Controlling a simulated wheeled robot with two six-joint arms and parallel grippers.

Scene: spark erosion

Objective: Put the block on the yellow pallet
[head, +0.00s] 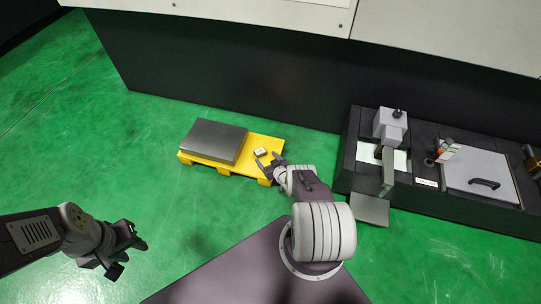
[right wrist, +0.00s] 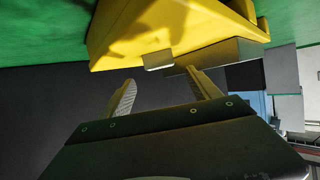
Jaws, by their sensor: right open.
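A small pale block (head: 261,151) is on the bare right part of the yellow pallet (head: 262,144) in the head view. My right gripper (head: 270,161) is open at the pallet's right side, its fingertips just short of the block. Nothing shows between the fingers. In the right wrist view, the open fingers (right wrist: 165,93) point toward the yellow pallet (right wrist: 140,35). Small grey shapes lie near their tips there; I cannot tell which is the block. My left gripper (head: 128,258) is open and empty over the green floor at the lower left.
A large dark grey slab (head: 213,141) covers the left part of the pallet. A dark machine bench (head: 428,172) with a grey head and a lidded box stands at the right. A dark wall runs behind. The green floor left of the pallet is clear.

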